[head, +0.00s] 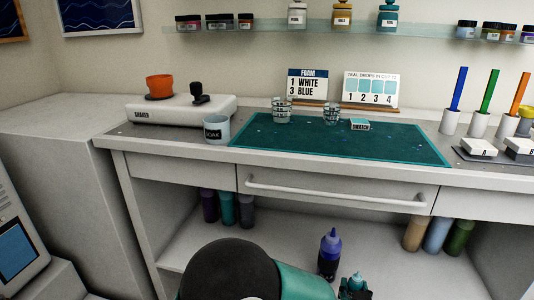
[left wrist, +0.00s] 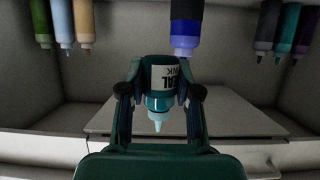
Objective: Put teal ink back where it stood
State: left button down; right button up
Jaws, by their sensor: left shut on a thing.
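The teal ink bottle (left wrist: 162,80) is between the fingers of my left gripper (left wrist: 160,98), which is shut on it. In the left wrist view it appears upside down, with its white label partly readable and its teal nozzle pointing down the picture. In the head view, my left gripper (head: 355,290) is at the bottom edge, and the teal cap of the ink (head: 357,277) shows there. Whether the bottle touches the lower shelf is hidden. My right gripper is not in view.
A blue-purple bottle (head: 330,253) stands on the lower shelf (head: 280,238) close beside the held ink. Several bottles stand further back at left (head: 227,208) and right (head: 437,234). The drawer front (head: 335,190) and counter overhang the shelf.

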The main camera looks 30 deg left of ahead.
pick_arm(q)
jog(key=shift+w+a, duration=0.1)
jog(key=shift+w, duration=0.1)
jog(key=shift+a+r, duration=0.1)
jog(key=shift+r, duration=0.1)
